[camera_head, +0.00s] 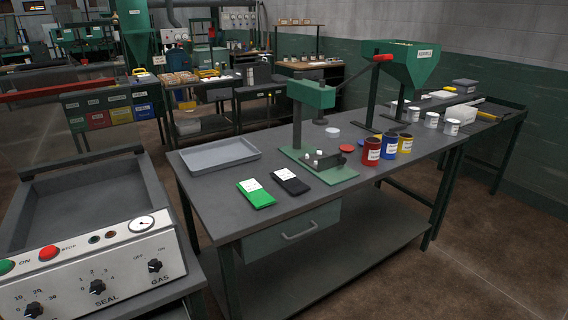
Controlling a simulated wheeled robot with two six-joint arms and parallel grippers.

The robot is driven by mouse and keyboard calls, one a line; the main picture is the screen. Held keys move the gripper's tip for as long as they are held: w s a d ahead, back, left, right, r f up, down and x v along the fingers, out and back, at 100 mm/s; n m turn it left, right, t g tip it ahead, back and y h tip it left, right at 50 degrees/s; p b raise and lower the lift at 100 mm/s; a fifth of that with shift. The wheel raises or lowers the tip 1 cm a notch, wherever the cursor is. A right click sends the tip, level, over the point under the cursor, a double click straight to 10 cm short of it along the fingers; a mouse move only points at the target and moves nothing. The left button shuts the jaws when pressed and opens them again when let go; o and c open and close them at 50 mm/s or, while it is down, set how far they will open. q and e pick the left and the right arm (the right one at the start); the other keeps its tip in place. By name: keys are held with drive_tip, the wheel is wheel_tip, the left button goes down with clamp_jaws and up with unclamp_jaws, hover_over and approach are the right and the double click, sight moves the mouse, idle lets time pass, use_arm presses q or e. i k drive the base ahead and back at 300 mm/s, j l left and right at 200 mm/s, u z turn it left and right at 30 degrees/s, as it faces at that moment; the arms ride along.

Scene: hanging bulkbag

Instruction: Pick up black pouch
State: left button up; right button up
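The black pouch (290,181) lies flat on the grey workbench, with a white label at its upper end. A green pouch (256,194) with a white label lies just left of it, with a small gap between them. The black pouch sits close to the left edge of the green base of a bench press (312,96). Neither of my grippers is in view.
The workbench (216,213) has a grey tray (219,154) at its back left. Red, blue and yellow cans stand right of the press, with the red can (371,151) nearest. A sealing machine (91,264) with knobs fills the lower left. The bench's front edge is clear.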

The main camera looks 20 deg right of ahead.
sight(289, 180)
drive_tip(key=i+l+u, duration=0.15)
drive_tip(key=l, duration=0.3)
drive_tip(key=i+l+u, duration=0.1)
drive_tip(key=l, duration=0.4)
drive_tip(key=i+l+u, duration=0.15)
drive_tip(key=l, duration=0.35)
drive_tip(key=i+l+u, duration=0.15)
drive_tip(key=l, duration=0.35)
drive_tip(key=i+l+u, duration=0.1)
drive_tip(key=l, duration=0.45)
